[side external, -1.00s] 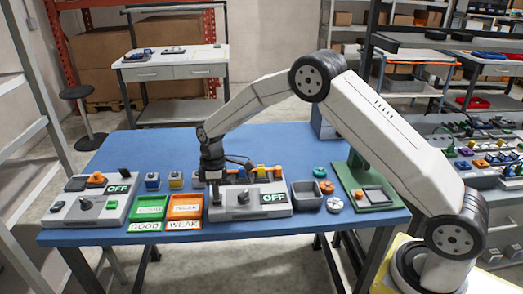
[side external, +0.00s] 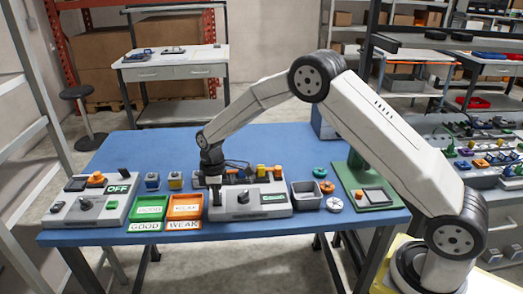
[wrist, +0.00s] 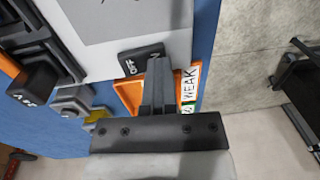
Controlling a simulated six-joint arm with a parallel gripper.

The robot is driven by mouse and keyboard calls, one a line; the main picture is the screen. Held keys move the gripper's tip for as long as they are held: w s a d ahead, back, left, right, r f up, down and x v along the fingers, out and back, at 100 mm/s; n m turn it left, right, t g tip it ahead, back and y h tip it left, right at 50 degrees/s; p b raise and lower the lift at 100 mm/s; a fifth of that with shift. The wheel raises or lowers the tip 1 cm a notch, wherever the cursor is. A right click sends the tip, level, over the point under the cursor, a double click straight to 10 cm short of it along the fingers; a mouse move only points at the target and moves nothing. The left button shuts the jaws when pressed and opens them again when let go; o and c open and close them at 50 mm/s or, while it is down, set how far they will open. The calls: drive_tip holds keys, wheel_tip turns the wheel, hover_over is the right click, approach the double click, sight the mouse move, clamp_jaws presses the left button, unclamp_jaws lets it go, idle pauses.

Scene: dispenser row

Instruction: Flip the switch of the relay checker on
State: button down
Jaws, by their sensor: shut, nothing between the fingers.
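A light grey checker box (side external: 268,207) stands in the middle of the blue table, with a black knob and a small display (side external: 272,198) on top. The display shows pale green lettering too small to read. My gripper (side external: 216,200) is shut and empty, pointing down at the left end of this box. In the wrist view, its closed fingertips (wrist: 157,66) are at a black rocker switch (wrist: 140,60) marked OFF and ON, partly covering it. I cannot tell whether they touch it. A similar box (side external: 90,210) at the left shows OFF.
A green GOOD tray (side external: 149,207) and an orange WEAK tray (side external: 186,206) lie left of the middle box. A grey bin (side external: 306,195) and a green stand (side external: 362,192) are to its right. Small coloured parts line the back.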

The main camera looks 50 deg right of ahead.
sight(222, 207)
drive_tip(key=shift+d, duration=0.15)
drive_tip(key=shift+w+d+r, duration=0.2)
drive_tip(key=shift+w+d, duration=0.15)
drive_tip(key=shift+w, duration=0.1)
drive_tip(key=shift+r, duration=0.1)
idle(0.3)
wheel_tip(222, 207, up, 14)
drive_tip(key=s+a, duration=0.1)
drive_tip(key=shift+s+a, duration=0.15)
idle(0.5)
idle(0.3)
drive_tip(key=s+d+f+m+t, duration=0.1)
drive_tip(key=s+d+f+m, duration=0.1)
drive_tip(key=s, duration=1)
drive_tip(key=s+d+f+m+t, duration=0.1)
drive_tip(key=s+f+m+t, duration=0.1)
drive_tip(key=s+f+m, duration=0.2)
drive_tip(key=s+m, duration=0.3)
drive_tip(key=s, duration=0.5)
drive_tip(key=shift+s+d+f+h, duration=0.2)
drive_tip(key=shift+d+h, duration=0.1)
drive_tip(key=shift+d, duration=0.1)
